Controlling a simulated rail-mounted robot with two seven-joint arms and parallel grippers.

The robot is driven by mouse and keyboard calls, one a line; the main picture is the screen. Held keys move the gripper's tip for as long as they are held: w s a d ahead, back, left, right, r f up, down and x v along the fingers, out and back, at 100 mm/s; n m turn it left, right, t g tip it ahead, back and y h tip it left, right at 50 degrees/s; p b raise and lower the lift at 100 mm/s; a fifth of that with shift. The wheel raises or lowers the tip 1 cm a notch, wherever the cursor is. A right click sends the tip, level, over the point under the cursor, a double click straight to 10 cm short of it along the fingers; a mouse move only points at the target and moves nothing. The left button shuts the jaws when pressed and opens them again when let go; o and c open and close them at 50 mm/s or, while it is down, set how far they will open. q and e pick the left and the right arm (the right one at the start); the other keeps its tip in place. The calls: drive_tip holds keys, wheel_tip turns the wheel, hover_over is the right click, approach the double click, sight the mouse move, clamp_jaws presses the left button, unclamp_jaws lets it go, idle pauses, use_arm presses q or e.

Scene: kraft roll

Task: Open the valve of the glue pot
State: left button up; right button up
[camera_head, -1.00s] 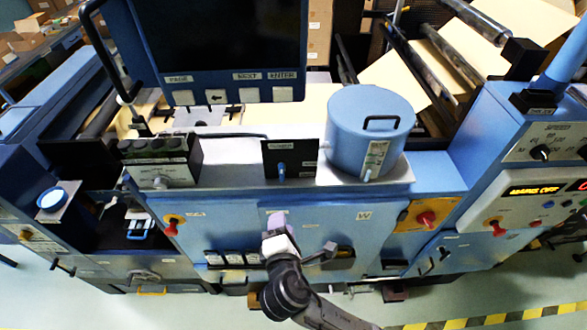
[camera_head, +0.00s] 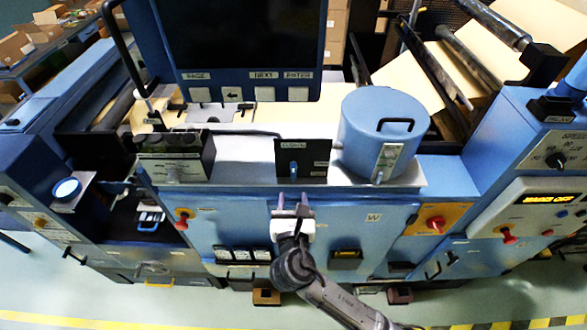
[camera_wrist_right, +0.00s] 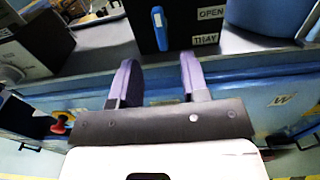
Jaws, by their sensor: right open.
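The glue pot (camera_head: 362,135) is a blue cylinder with a black handle on its lid, on the shelf at right of centre in the head view. Left of it stands a black panel (camera_head: 315,153) with a small upright blue lever (camera_head: 293,168), seemingly the valve. In the right wrist view the lever (camera_wrist_right: 159,28) is upright beside labels reading OPEN (camera_wrist_right: 211,13) and TRAY. My right gripper (camera_head: 292,199) is open and empty, pointing at the panel from just below and in front. Its fingers (camera_wrist_right: 158,75) are apart from the lever. My left gripper is not in view.
A black box with knobs (camera_head: 176,158) stands left of the panel. A large screen (camera_head: 243,40) with buttons hangs above. Red knobs (camera_head: 435,223) sit on the machine front. The space between gripper and lever looks clear.

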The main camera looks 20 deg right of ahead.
sight(293, 173)
drive_tip(key=p+x, duration=0.1)
drive_tip(key=x, duration=0.8)
drive_tip(key=shift+w+d, duration=0.15)
drive_tip(key=shift+w, duration=0.1)
clamp_jaws()
